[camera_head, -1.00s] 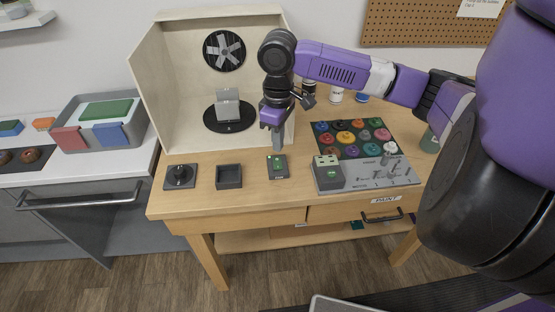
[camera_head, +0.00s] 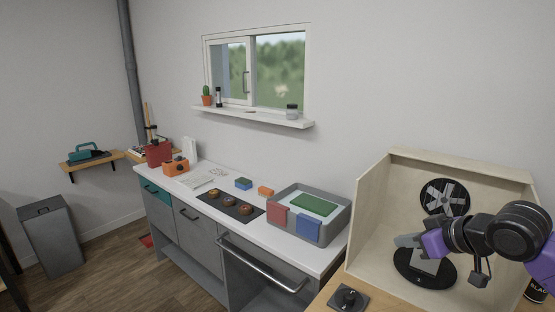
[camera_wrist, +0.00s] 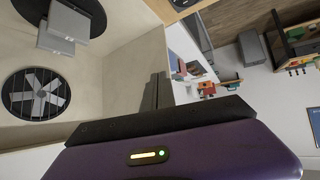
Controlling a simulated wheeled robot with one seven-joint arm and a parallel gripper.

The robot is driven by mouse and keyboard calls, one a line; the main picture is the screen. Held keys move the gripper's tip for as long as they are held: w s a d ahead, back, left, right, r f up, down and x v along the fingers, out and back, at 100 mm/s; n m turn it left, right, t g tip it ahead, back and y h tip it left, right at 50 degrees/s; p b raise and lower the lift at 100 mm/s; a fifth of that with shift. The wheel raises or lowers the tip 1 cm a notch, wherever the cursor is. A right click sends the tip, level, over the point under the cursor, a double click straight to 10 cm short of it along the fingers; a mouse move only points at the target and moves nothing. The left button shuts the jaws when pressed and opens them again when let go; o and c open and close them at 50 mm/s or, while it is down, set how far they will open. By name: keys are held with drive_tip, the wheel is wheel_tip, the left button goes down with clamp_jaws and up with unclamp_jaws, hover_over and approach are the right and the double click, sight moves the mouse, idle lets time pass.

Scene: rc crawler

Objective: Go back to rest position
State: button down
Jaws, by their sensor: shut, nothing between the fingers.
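My gripper (camera_head: 408,241) is at the right of the head view, in front of the open pale wooden booth (camera_head: 372,221). Its fingers are together and point left, with nothing between them. In the wrist view the closed fingers (camera_wrist: 157,92) stand up from the purple gripper body, apart from the booth wall. A black round turntable (camera_head: 411,279) with a grey block sits inside the booth behind my arm, partly hidden by it. A black fan (camera_head: 445,198) is on the booth's back wall.
A joystick box (camera_head: 348,299) sits at the wooden table's near edge. A window shelf (camera_head: 255,117) is above. Floor at left is mostly clear.

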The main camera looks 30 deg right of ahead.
drive_tip(key=w+a+r+t, duration=0.7)
drive_tip(key=a+r, duration=0.1)
drive_tip(key=r, duration=0.3)
drive_tip(key=s+a+r+m+t+h, duration=0.2)
drive_tip(key=a+r+m+t+h, duration=0.1)
drive_tip(key=a+r+m+t, duration=0.25)
drive_tip(key=s+a+f+n+g+y, duration=0.1)
drive_tip(key=s+a+f+g, duration=0.1)
drive_tip(key=s+a+f, duration=0.4)
drive_tip(key=s+a+f+n+g+y, duration=0.1)
drive_tip(key=s+a+f+n+g, duration=0.1)
drive_tip(key=s+a+f, duration=0.5)
drive_tip(key=s+a+f+n+g+y, duration=0.1)
drive_tip(key=s+a+f+g, duration=0.3)
drive_tip(key=s+f, duration=1.1)
drive_tip(key=s+a+n, duration=0.1)
drive_tip(key=s+a, duration=0.1)
drive_tip(key=s, duration=0.6)
drive_tip(key=shift+a+f+y, duration=0.3)
drive_tip(key=shift+a+y, duration=0.1)
